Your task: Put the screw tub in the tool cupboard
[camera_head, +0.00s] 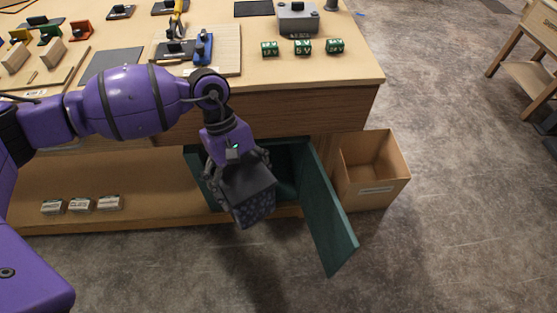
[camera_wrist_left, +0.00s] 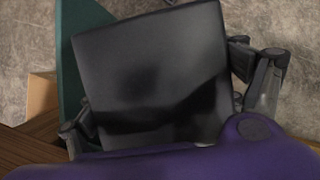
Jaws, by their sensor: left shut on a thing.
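The screw tub (camera_head: 250,203) is a dark box with a smooth black top and a speckled front. My left gripper (camera_head: 243,172) is shut on it and holds it, tilted, in front of the tool cupboard. The tub's black top (camera_wrist_left: 150,75) fills the middle of the left wrist view, with the fingers on either side. The tool cupboard (camera_head: 287,172) is a teal box under the bench, and its door (camera_head: 330,212) stands open to the right. My arm and the tub hide much of the cupboard's opening. My right gripper is not in view.
An open cardboard box (camera_head: 372,180) stands on the floor right of the cupboard door. The workbench top (camera_head: 330,75) overhangs the cupboard. Several small labelled boxes (camera_head: 80,204) sit on the lower shelf at left. The floor in front is clear.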

